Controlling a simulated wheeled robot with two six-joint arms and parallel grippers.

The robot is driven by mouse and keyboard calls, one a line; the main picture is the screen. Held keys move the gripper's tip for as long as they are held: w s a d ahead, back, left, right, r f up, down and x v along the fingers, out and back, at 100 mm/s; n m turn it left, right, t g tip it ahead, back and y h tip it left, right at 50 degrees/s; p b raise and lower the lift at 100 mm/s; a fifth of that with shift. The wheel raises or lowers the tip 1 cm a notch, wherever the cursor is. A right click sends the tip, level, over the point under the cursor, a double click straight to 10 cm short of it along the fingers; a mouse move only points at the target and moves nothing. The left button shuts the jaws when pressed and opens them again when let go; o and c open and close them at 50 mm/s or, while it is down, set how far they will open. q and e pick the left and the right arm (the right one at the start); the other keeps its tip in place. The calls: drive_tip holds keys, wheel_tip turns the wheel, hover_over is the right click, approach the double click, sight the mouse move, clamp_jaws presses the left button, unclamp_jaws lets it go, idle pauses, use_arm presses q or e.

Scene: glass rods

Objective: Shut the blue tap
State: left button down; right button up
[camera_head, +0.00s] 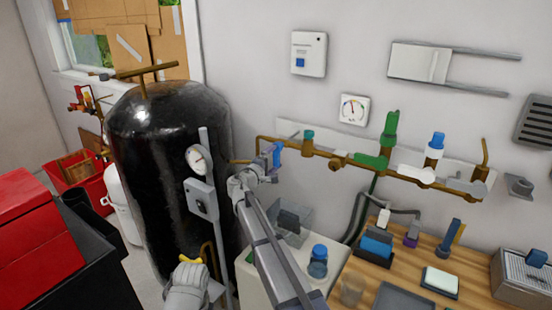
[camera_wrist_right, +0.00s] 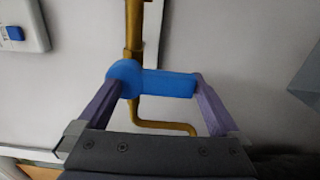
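The blue tap (camera_head: 277,154) is a flat blue lever on the left part of a brass pipe on the back wall. In the right wrist view the blue lever (camera_wrist_right: 165,84) lies crosswise to the brass pipe, its round hub at the left. My right gripper (camera_head: 266,163) is at the tap. In the wrist view its two purple fingers (camera_wrist_right: 158,98) are spread, one beside the hub and one beside the lever's free end. Whether they touch it, I cannot tell.
A black tank (camera_head: 165,150) stands left of the tap, with a gauge (camera_head: 198,159) in front. Green (camera_head: 390,135) and blue-topped white (camera_head: 435,146) fittings sit along the pipe to the right. A wooden bench (camera_head: 448,262) with small items stands below.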

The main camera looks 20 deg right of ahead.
drive_tip(key=v, duration=0.7)
drive_tip(key=shift+s+a, duration=0.25)
drive_tip(key=shift+a, duration=0.05)
drive_tip(key=s+a+f+m+g+y+p, duration=0.1)
drive_tip(key=s+a+f+g+y, duration=0.3)
drive_tip(key=s, duration=0.9)
drive_tip(key=s+a+f+m+g+y+p, duration=0.2)
drive_tip(key=s+a+f+g+y+p, duration=0.2)
drive_tip(key=s, duration=0.9)
drive_tip(key=s+a+f+m+g+y+p, duration=0.1)
drive_tip(key=s+a+f+g+y, duration=0.3)
drive_tip(key=s, duration=0.9)
drive_tip(key=a+f+p, duration=0.1)
drive_tip(key=a+f, duration=0.1)
drive_tip(key=a, duration=0.2)
drive_tip(key=shift+s+a+m+p, duration=0.15)
drive_tip(key=shift+a+m+p, duration=0.15)
drive_tip(key=shift+p, duration=0.1)
